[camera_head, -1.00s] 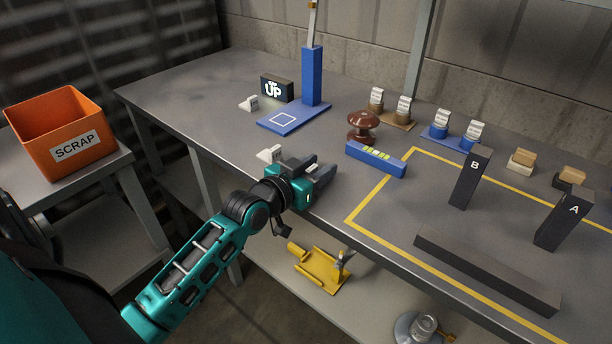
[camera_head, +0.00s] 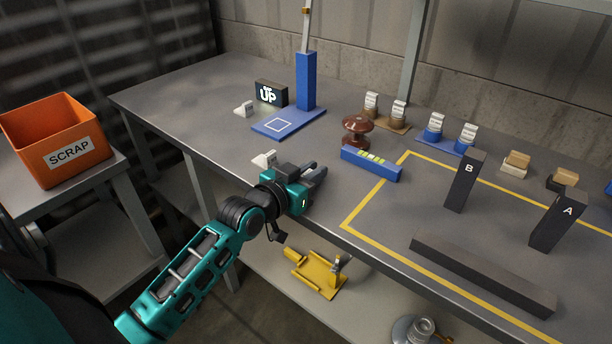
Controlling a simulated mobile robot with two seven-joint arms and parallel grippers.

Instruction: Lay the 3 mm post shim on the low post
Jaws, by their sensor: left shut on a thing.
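My left gripper (camera_head: 316,172) is over the near edge of the bench. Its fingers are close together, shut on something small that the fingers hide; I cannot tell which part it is. Dark post B (camera_head: 464,182) and dark post A (camera_head: 557,220) stand upright at the right. I cannot tell for sure which is the low post. Small tan blocks rest on a white base (camera_head: 514,172) and a black base (camera_head: 560,184) behind the posts. No label I can read names the 3 mm post shim. My right gripper is not in view.
A dark beam (camera_head: 480,272) lies in front of the posts, within yellow lines. A blue level (camera_head: 371,164), brown insulator (camera_head: 357,130) and blue stand (camera_head: 305,82) are farther back. A white tag (camera_head: 265,159) lies beside my gripper. The orange scrap bin (camera_head: 55,140) is at left.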

